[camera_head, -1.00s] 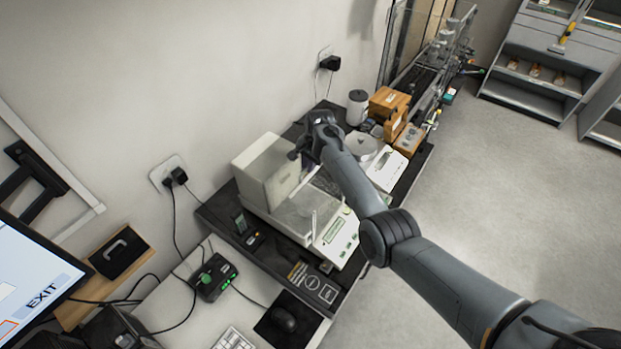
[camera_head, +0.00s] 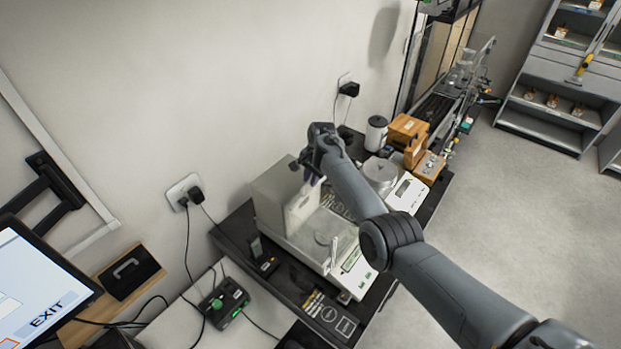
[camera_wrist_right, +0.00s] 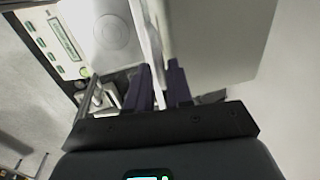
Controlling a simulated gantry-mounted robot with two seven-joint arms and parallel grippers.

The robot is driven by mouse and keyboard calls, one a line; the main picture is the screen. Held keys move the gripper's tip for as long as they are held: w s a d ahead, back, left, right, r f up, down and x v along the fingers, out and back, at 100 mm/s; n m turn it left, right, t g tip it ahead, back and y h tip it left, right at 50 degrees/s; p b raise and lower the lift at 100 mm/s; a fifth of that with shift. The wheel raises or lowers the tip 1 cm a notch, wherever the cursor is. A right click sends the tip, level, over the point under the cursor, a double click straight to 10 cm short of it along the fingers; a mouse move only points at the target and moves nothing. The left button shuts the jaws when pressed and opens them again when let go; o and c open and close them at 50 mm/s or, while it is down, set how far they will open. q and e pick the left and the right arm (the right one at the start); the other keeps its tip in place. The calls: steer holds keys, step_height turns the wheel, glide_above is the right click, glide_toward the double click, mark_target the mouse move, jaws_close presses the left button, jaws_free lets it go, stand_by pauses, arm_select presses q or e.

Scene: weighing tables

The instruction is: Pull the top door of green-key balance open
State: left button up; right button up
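The green-key balance (camera_head: 346,283) is white, with a glass-walled weighing chamber and green keys on its front panel. Its round pan (camera_head: 325,238) shows in the head view. The green keys (camera_wrist_right: 39,42) and pan also show in the right wrist view. My right gripper (camera_head: 313,178) points down over the chamber, beside the housing at its back. In the wrist view its purple fingers (camera_wrist_right: 160,86) stand slightly apart, with a pale strip (camera_wrist_right: 151,38) running near the gap. I cannot tell whether they grip it. The top door's outline is hard to make out. My left gripper is not in view.
The wall is close behind the balance. Open floor (camera_head: 510,230) lies at the right.

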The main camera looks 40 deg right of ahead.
steer(key=shift+o, duration=1.3)
steer(key=shift+r, duration=0.6)
step_height(320, 180, up, 10)
steer(key=s, duration=0.2)
steer(key=shift+d+f, duration=0.25)
